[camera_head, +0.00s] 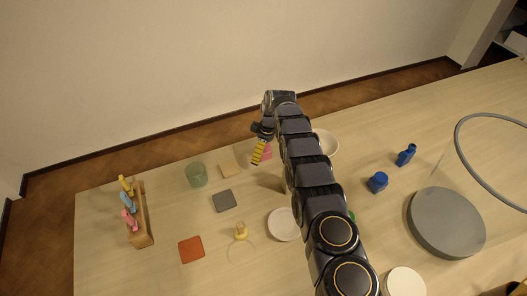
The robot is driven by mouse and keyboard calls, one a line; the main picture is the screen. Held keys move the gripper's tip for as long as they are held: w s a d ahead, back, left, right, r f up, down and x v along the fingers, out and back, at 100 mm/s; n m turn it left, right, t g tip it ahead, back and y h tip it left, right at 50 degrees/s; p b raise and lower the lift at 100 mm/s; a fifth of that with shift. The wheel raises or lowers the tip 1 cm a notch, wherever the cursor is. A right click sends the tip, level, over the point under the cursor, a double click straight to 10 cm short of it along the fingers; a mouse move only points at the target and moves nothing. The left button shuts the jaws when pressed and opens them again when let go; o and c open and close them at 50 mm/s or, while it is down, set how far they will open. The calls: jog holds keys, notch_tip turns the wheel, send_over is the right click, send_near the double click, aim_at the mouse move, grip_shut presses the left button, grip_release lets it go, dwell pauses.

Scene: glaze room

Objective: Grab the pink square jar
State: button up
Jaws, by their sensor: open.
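The pink square jar (267,153) stands on the table just right of my gripper's fingertips, near the far edge. Only a small part of it shows, because my gripper and arm cover the rest. My gripper (257,160) hangs over the table beside the jar, its yellow-striped fingers pointing down. It is open and holds nothing that I can see. I cannot tell from this view whether a finger touches the jar.
A green glass (196,175), a tan tile (231,170) and a grey tile (224,201) lie left of my gripper. White bowls (326,142) and (283,224) flank my arm. Blue jars (377,182) and a grey disc (446,222) are right. A wooden rack (145,235) is far left.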

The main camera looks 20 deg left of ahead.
jog(key=shift+f, duration=0.15)
jog(key=shift+c, duration=0.4)
jog(key=c, duration=1.4)
jog(key=shift+o, duration=0.2)
